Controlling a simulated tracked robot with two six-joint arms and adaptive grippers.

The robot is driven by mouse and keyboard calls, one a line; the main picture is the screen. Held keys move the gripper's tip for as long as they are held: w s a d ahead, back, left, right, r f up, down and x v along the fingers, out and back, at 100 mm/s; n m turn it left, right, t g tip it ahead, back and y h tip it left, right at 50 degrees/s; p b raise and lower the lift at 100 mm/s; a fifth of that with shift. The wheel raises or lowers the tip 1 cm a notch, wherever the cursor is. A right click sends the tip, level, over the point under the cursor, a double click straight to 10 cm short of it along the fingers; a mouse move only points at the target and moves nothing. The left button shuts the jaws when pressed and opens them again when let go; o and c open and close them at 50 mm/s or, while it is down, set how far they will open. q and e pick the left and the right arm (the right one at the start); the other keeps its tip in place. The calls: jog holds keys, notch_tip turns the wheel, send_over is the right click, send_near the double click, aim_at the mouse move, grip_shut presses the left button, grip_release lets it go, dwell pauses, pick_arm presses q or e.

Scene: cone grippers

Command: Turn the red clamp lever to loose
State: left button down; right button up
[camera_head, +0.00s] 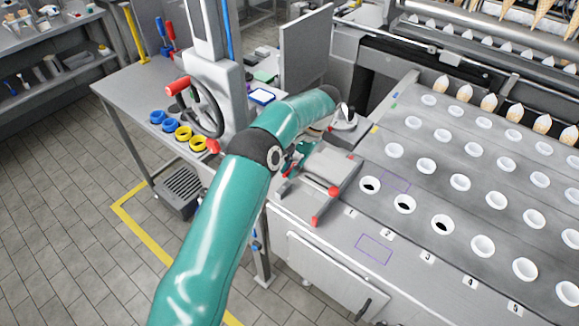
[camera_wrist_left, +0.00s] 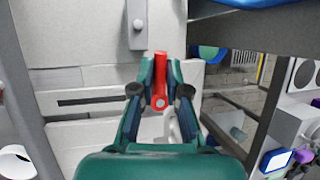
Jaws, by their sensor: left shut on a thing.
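The red clamp lever (camera_wrist_left: 160,92) stands between my left gripper's fingers in the left wrist view, running up and down the picture with its round end low. My left gripper (camera_wrist_left: 161,76) is shut on it, one finger on each side. In the head view my teal left arm reaches in to the grey clamp fixture (camera_head: 325,172) at the machine's corner; the left gripper (camera_head: 291,163) is there, partly hidden by the arm. The fixture also shows a red ball knob (camera_head: 333,191) and red end pieces. My right gripper is out of view.
A conveyor plate (camera_head: 408,180) with rows of white ring holders lies to the right, cones behind it. A handwheel (camera_head: 205,108) on a grey column, with blue and yellow rings (camera_head: 183,133) nearby, stands at the left. Tiled floor is open at lower left.

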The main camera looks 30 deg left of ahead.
pick_arm(q)
jog(key=shift+w+r, duration=0.1)
jog(key=shift+w, duration=0.05)
jog(key=c, duration=1.2)
grip_release()
notch_tip(320, 180, up, 10)
jog(key=shift+f, duration=0.1)
